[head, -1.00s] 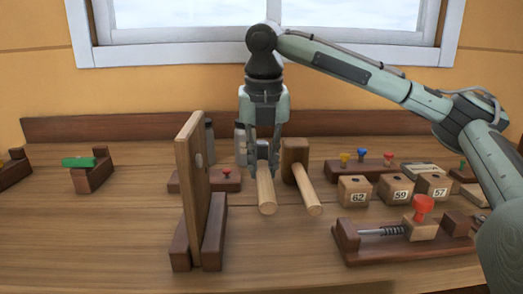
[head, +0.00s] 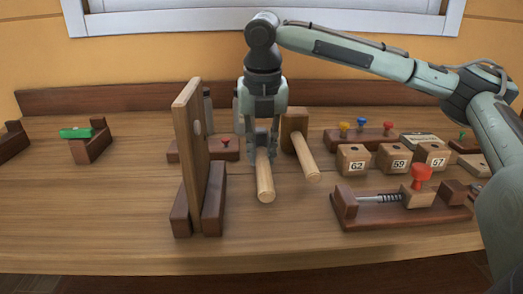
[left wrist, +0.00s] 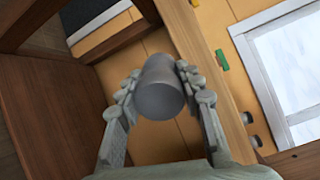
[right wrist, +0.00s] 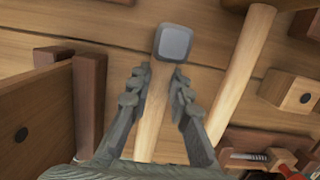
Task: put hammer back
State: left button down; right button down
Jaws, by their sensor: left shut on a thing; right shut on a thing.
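My right gripper (head: 262,145) is shut on the hammer (head: 265,182), which has a small grey head and a pale round handle. The handle points toward me in the head view. In the right wrist view the grey head (right wrist: 173,42) lies beyond the fingertips, with the handle running between the fingers (right wrist: 157,85). I cannot tell whether it touches the bench. A wooden mallet (head: 307,163) lies just to its right. My left gripper (left wrist: 160,88) shows only in the left wrist view, shut on a smooth grey cylinder (left wrist: 158,90).
An upright wooden board (head: 190,150) in dark feet stands left of the hammer. To the right are numbered blocks (head: 353,160), a rack of coloured pegs (head: 360,137) and a red-knobbed screw clamp (head: 400,208). A green piece (head: 76,132) sits far left. The front bench is clear.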

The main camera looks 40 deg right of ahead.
jog(key=shift+f, duration=0.3)
jog(key=c, duration=1.3)
grip_release()
jog(key=shift+c, duration=0.2)
jog(key=shift+f, duration=0.1)
jog(key=shift+r, duration=4.05)
